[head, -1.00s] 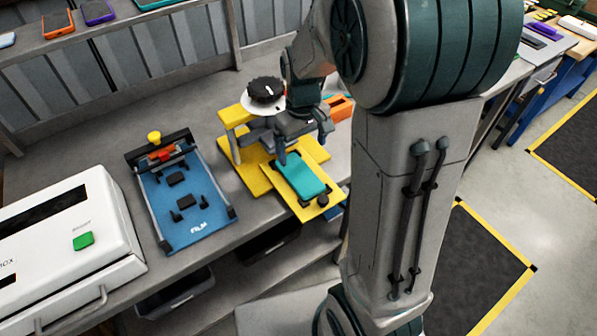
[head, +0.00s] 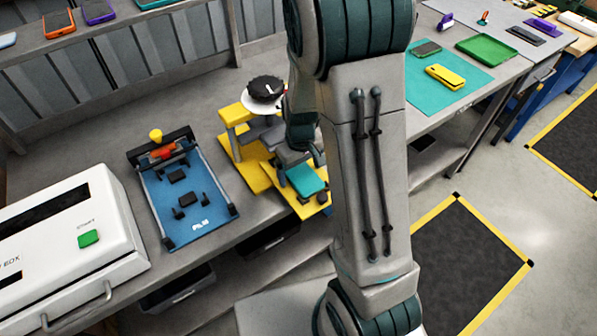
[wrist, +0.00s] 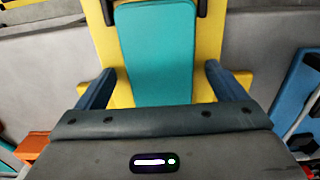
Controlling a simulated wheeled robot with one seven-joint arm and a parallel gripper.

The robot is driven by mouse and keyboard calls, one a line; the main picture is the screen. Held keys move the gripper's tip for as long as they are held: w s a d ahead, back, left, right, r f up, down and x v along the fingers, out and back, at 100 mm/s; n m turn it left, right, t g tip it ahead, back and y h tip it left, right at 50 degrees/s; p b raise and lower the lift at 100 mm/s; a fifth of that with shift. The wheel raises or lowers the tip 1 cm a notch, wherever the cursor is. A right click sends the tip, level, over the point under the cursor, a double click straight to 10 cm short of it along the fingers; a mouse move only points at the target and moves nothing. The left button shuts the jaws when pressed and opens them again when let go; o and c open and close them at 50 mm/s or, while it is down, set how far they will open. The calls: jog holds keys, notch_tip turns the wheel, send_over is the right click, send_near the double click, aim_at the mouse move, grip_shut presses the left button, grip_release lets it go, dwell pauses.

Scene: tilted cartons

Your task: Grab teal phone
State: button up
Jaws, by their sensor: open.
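The teal phone (head: 304,179) lies in a yellow fixture (head: 256,180) on the grey bench, partly covered by my arm in the head view. In the wrist view the phone (wrist: 157,55) runs up the middle, flat on the yellow plate (wrist: 103,35), with dark clamps at its far end. My gripper (wrist: 159,72) is open, with one blue finger on either side of the phone's near end. Gaps show between both fingers and the phone. The wrist housing hides the near edge of the phone. In the head view my gripper (head: 299,165) hangs over the phone.
A blue fixture (head: 200,222) with dark blocks and a white box with a green button (head: 88,239) stand left. A black knob (head: 266,88) on a white disc tops the yellow fixture. A teal mat (head: 425,97) with a yellow phone (head: 445,77) lies right.

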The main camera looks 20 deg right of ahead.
jog(key=c, duration=1.3)
jog(key=shift+r, duration=0.15)
